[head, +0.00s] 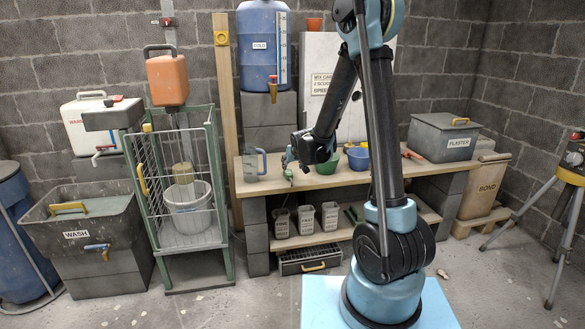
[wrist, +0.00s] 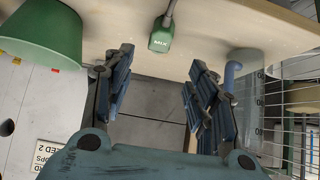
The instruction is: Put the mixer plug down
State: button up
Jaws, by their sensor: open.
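The mixer plug (wrist: 160,40) is a green block marked MIX with a grey cord. In the wrist view it lies at the edge of the wooden bench top (wrist: 235,25), between the lines of my fingers and beyond their tips. In the head view a small green shape, likely the plug (head: 288,174), shows at the bench's front left. My gripper (wrist: 160,60) is open and empty, its two dark fingers spread apart with a gap to the plug. In the head view my gripper (head: 291,156) is small, just above the bench, and its fingers are hard to make out.
A green bowl (wrist: 42,30) stands on one side of the plug, and a clear jug with a blue handle (wrist: 246,88) on the other. A wire cage (head: 165,190) stands left of the bench.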

jog(key=s+d+r+m+g+h, duration=0.15)
jog(key=s+d+r, duration=0.25)
jog(key=s+d, duration=0.5)
jog(key=s+d+r+g+h, duration=0.15)
jog(key=s+d+r, duration=0.25)
jog(key=s+d, duration=0.5)
jog(key=s+d+f+g, duration=0.1)
jog(key=s+d+f, duration=0.1)
jog(key=s, duration=1.1)
jog(key=s+d+f+m+g, duration=0.1)
jog(key=s+d, duration=0.4)
jog(key=s, duration=0.8)
jog(key=shift+d+f+g, duration=0.25)
jog(key=shift+f+g, duration=0.3)
jog(key=shift+g, duration=0.25)
jog(key=shift+m, duration=0.25)
jog(key=shift+w+f, duration=0.2)
jog(key=shift+w, duration=0.3)
jog(key=c, duration=0.4)
jog(key=shift+a, duration=0.1)
jog(key=shift+c, duration=0.2)
